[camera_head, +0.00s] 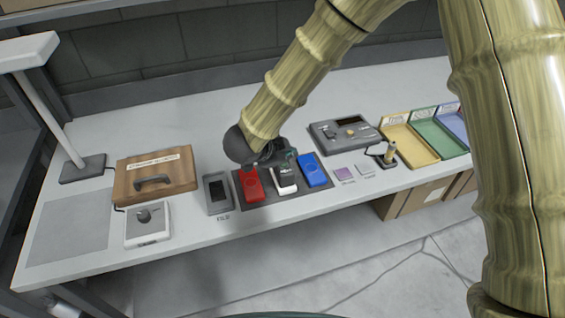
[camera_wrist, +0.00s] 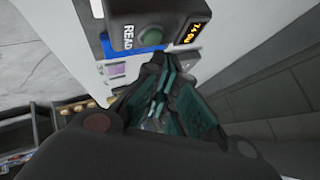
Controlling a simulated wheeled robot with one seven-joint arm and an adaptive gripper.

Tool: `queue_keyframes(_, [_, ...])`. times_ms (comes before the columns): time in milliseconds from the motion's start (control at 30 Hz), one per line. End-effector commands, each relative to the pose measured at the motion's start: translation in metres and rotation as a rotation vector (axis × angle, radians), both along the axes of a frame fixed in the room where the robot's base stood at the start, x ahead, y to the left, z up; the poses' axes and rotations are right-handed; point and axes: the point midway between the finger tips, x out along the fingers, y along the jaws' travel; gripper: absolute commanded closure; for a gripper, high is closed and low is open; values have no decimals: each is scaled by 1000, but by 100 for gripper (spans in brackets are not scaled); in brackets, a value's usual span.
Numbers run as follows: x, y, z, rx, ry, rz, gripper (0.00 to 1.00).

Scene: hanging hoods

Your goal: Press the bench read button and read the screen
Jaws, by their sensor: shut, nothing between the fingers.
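In the wrist view a dark grey box has a round green button (camera_wrist: 151,38) beside the white word READ. Its small screen (camera_wrist: 184,30) shows orange characters that seem to start with 74; the rest is unclear. My gripper (camera_wrist: 158,66) is shut and empty, its tips just below the button in the picture; I cannot tell whether they touch the box. In the head view my gripper (camera_head: 284,158) hangs low over the bench (camera_head: 275,217), behind a red unit (camera_head: 252,186), a white unit (camera_head: 284,181) and a blue unit (camera_head: 314,170). It hides what lies behind it.
A grey instrument (camera_head: 330,139) with knob and dark display stands right of my gripper. Yellow (camera_head: 412,146), green and blue trays stand further right. A wooden box (camera_head: 135,178), a white dial unit (camera_head: 148,232) and a dark-screened handheld (camera_head: 217,194) stand left. The bench's front strip is clear.

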Motion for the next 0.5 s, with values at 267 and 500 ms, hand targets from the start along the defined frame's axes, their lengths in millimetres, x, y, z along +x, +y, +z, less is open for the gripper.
queue_keyframes(267, [0, 0, 9, 0, 0, 0, 100])
queue_keyframes(500, [0, 0, 28, 0, 0, 0, 100])
